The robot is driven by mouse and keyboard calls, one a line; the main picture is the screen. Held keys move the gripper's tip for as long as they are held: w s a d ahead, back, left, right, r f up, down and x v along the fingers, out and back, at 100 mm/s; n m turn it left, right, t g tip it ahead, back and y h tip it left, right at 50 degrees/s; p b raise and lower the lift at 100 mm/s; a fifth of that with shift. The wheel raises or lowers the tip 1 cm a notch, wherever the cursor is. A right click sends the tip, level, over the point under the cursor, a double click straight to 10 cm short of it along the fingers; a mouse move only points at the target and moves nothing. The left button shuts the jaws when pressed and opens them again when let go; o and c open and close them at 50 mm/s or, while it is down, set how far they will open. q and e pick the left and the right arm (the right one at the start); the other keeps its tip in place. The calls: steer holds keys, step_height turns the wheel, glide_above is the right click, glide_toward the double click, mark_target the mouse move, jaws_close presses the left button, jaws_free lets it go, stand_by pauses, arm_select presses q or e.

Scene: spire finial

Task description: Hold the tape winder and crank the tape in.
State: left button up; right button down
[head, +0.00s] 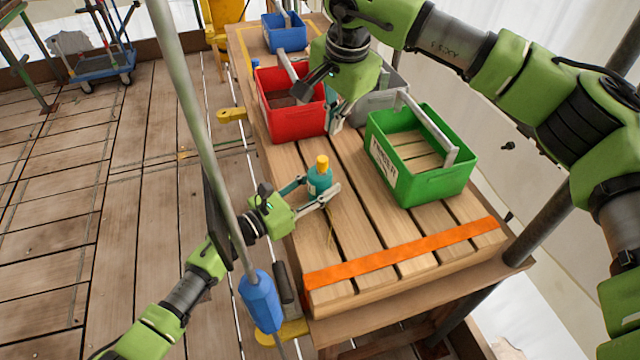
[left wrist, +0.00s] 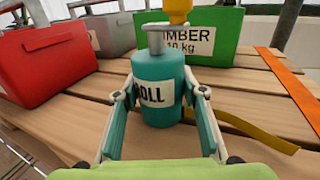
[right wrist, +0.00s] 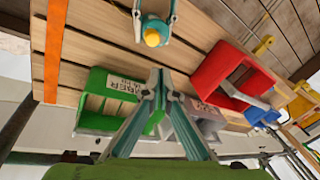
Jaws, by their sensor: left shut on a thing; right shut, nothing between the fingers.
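The tape winder (head: 319,181) is a teal drum with a yellow knob and a grey crank on top. It stands upright on the plank table, and its white label reads "ROLL" in the left wrist view (left wrist: 158,98). My left gripper (head: 316,193) is shut on the winder, one finger on each side. Yellow tape (left wrist: 248,133) runs out from the winder along the planks. My right gripper (right wrist: 160,76) is shut and empty, above the table and beyond the winder. The knob (right wrist: 152,37) shows in the right wrist view, apart from the right fingers.
A red bin (head: 290,118), a green bin (head: 430,185), a grey bin (head: 370,104) and a blue bin (head: 285,37) stand on the table. An orange strip (head: 400,254) crosses its near end. A pole (head: 190,100) with a blue sleeve (head: 262,300) rises beside my left arm.

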steer(key=n+t, duration=0.1)
steer(key=n, duration=1.2)
glide_above(331, 174)
steer(key=d, duration=0.1)
step_height(331, 174, down, 6)
steer(key=shift+d+t+y, duration=0.15)
steer(key=shift+t+y, duration=0.15)
steer(key=shift+t, duration=0.1)
steer(key=shift+w+f, duration=0.1)
stand_by(0.7)
steer(key=shift+f, duration=1.4)
steer(key=shift+a, duration=0.2)
steer(key=shift+a, duration=0.4)
